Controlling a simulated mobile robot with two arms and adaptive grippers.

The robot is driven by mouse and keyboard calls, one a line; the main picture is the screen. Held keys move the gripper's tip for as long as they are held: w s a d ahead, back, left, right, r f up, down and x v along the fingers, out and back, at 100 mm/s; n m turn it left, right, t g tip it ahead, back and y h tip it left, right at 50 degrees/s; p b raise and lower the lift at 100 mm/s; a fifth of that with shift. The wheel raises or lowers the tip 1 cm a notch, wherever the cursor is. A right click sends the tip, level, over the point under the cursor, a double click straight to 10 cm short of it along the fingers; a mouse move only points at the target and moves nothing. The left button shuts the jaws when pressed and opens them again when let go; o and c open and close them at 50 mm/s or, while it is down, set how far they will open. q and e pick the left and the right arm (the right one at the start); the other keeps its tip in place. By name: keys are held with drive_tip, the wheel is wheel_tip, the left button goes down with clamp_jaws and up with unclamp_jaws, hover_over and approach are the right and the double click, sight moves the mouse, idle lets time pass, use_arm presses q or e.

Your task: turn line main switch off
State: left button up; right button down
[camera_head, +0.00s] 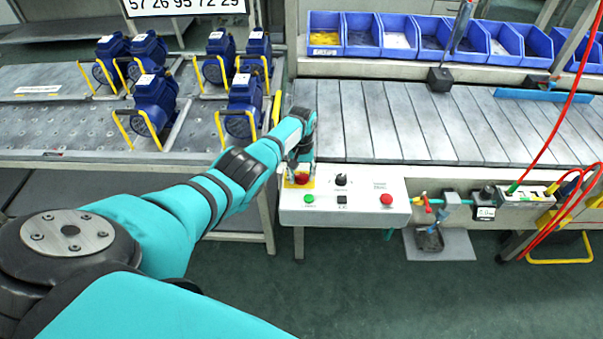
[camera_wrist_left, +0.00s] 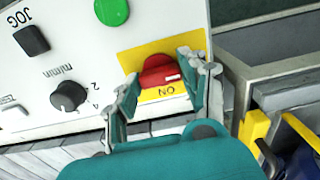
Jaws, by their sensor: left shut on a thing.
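The line main switch is a red rotary knob (camera_head: 302,179) on a yellow plate at the top left of the white control box (camera_head: 342,216). In the left wrist view the red knob (camera_wrist_left: 160,72) sits on the yellow plate (camera_wrist_left: 131,61), with an upside-down "ON" label beside it. A small white mark shows on the knob's handle. My left gripper (camera_head: 299,171) reaches down over the switch. In the left wrist view its two fingers (camera_wrist_left: 159,70) stand on either side of the knob, shut on it. My right gripper is out of view.
The box also carries a green button (camera_head: 309,199), a black dial (camera_head: 341,179), a black button (camera_head: 342,199) and a red button (camera_head: 386,199). The conveyor (camera_head: 375,120) runs behind. Blue pumps (camera_head: 155,98) with yellow handles stand on the left table. Red hoses hang at right.

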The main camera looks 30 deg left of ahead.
sight(302, 175)
use_arm(q)
drive_tip(key=shift+w+r, duration=0.1)
drive_tip(key=o, duration=1)
drive_tip(key=shift+o, duration=0.8)
wheel_tip(302, 175, up, 12)
